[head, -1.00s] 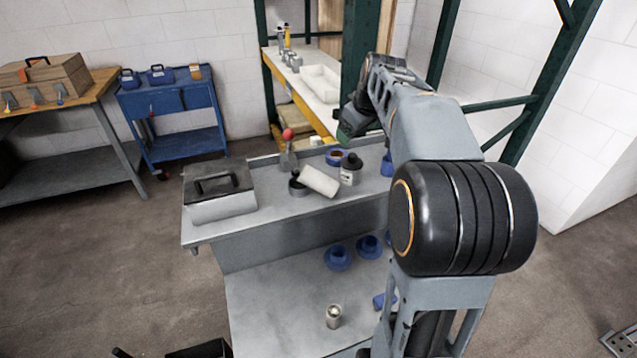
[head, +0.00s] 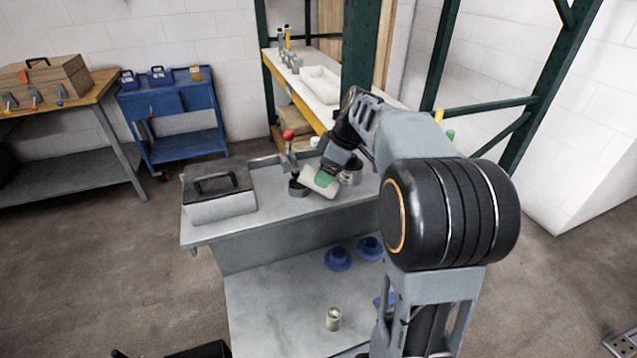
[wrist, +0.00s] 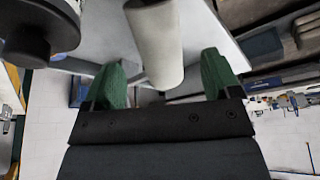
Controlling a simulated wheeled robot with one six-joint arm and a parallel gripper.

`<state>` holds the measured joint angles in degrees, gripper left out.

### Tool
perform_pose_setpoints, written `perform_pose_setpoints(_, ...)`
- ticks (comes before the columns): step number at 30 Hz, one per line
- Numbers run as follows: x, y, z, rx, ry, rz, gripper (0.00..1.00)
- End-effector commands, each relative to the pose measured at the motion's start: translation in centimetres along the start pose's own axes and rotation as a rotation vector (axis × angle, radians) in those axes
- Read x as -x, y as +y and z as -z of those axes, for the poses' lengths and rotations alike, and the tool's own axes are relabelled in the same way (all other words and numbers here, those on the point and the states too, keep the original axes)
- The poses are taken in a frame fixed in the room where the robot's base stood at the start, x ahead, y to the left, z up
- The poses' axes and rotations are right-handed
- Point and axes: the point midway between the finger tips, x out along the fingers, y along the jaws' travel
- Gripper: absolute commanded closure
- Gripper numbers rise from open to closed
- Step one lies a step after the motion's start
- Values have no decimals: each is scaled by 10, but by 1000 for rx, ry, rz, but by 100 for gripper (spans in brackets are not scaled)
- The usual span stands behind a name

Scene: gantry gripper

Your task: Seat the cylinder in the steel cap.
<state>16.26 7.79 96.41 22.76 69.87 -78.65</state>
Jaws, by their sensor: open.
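The white cylinder (head: 308,178) lies tilted on the grey bench, its left end beside a dark grey round cup (head: 297,188), which looks like the steel cap. I cannot tell whether the cylinder rests on the cup's rim. My gripper (head: 324,181) is at the cylinder's right part, partly hiding it. In the wrist view my gripper (wrist: 164,80) is open, with the cylinder (wrist: 155,42) between its green fingers and gaps on both sides.
A grey bottle (head: 351,174) stands close behind my gripper. A red-knobbed lever (head: 288,140) stands behind the cup. A grey toolbox (head: 219,195) is at the bench's left. Blue parts (head: 338,259) and a small metal piece (head: 333,319) sit on the lower shelf.

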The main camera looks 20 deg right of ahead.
Motion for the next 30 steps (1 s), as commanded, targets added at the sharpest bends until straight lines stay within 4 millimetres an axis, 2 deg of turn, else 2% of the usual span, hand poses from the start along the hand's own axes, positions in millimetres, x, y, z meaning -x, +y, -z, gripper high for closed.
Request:
perform_pose_setpoints(5,-10,0,1,1,-1,3,17)
perform_pose_setpoints(15,-51,0,3,0,-1,2,17)
perform_pose_setpoints(24,-55,1,3,0,0,-1,17)
perform_pose_setpoints(30,-55,1,3,0,0,0,34)
